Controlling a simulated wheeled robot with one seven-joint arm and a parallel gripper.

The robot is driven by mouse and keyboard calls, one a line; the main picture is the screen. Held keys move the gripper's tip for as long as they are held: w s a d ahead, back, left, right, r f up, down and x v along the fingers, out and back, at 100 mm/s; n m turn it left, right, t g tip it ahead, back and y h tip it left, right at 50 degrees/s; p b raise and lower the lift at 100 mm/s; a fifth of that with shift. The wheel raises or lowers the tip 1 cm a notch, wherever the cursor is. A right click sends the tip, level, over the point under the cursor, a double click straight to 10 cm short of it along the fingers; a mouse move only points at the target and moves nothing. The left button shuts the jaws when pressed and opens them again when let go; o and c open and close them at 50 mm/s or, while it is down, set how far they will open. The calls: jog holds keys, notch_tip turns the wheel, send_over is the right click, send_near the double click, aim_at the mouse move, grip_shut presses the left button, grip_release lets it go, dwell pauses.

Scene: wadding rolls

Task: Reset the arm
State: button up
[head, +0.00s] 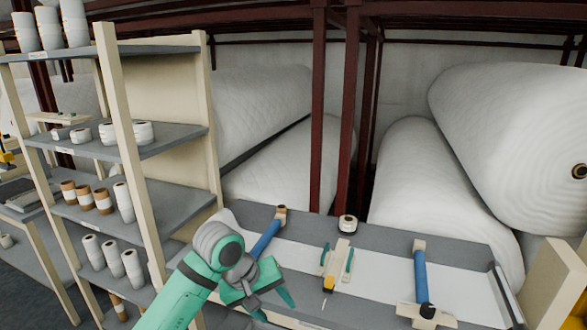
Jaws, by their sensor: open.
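My arm comes up from the bottom of the head view, green and grey. My gripper (273,301) is at its end, with its fingers spread open and nothing visible between them. It is above the near left part of the grey worktable (470,233). Just beyond it, a blue roller (265,240) lies on the table, its near end close to the gripper. The view does not show whether they touch.
A wooden tool with green parts (337,265), a white spool (347,224) and a second blue roller (420,272) are on the table. A shelf (155,142) with several cones stands left. Large white wadding rolls (495,130) and dark red posts (348,120) stand behind.

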jog(key=w+d+f+n+t+h, duration=0.1)
jog(key=d+f+t+h, duration=0.3)
jog(key=d, duration=0.6)
jog(key=w+d+f+n+t+h, duration=0.1)
jog(key=d+f+t+h, duration=0.1)
jog(key=d+t, duration=0.6)
jog(key=s+a+f+n+t+y, duration=0.15)
jog(key=s+f+y, duration=0.25)
jog(key=s+f, duration=0.45)
jog(key=s+a+f+n+g+y, duration=0.15)
jog(key=s+a+f+y, duration=0.35)
jog(key=s, duration=0.6)
jog(key=s+a+m, duration=0.3)
jog(key=s+m, duration=0.1)
jog(key=s, duration=0.7)
jog(key=s+a+r+m+y, duration=0.1)
jog(key=s+a+m, duration=0.3)
jog(key=s, duration=0.8)
jog(key=shift+t, duration=0.4)
